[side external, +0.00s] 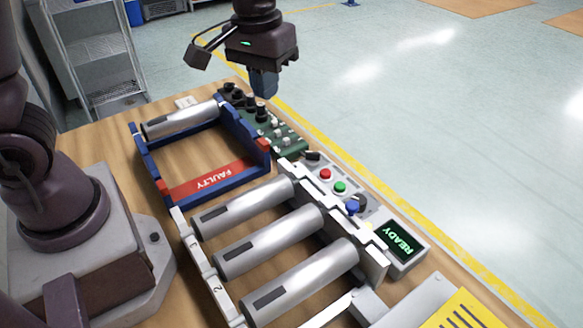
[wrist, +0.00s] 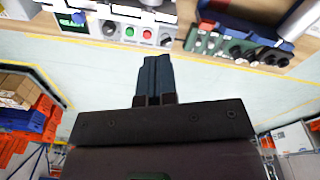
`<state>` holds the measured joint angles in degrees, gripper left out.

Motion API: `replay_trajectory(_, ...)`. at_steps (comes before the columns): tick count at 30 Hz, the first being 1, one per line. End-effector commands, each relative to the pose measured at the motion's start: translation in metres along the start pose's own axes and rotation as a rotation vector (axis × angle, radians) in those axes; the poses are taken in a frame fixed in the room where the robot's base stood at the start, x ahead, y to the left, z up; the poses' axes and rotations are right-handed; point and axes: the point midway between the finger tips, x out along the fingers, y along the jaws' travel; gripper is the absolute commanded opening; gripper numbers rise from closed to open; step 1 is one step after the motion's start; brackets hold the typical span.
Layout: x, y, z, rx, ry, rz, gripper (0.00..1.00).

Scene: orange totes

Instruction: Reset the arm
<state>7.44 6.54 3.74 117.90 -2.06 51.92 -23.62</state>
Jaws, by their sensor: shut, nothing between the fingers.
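My gripper (side external: 264,84) is shut and empty. It hangs pointing down at the far end of the table, above and beside the green circuit board (side external: 262,122), apart from it. In the wrist view its dark blue fingers (wrist: 153,78) are pressed together, with the control box (wrist: 122,28) and the board (wrist: 212,42) beyond them at the top.
The blue tray marked FAULTY (side external: 205,187) holds one silver cylinder (side external: 180,120) at its far end. Three silver cylinders (side external: 270,255) lie in the numbered rack (side external: 195,250). A display (side external: 402,242) reads READY. Open floor (side external: 400,100) lies beyond the table edge.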

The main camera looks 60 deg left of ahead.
Motion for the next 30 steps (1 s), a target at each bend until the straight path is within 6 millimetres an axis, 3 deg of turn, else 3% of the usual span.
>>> replay_trajectory(1,-0.015,-0.009,0.015,0.076,0.032,0.015,0.0)
replay_trajectory(6,-0.047,-0.035,0.059,0.3,0.138,0.035,0.0)
replay_trajectory(13,-0.071,-0.061,0.105,0.398,0.302,0.041,0.0)
replay_trajectory(21,-0.092,-0.07,0.115,0.374,0.427,0.054,0.0)
replay_trajectory(30,-0.093,-0.07,0.115,0.369,0.429,0.055,0.0)
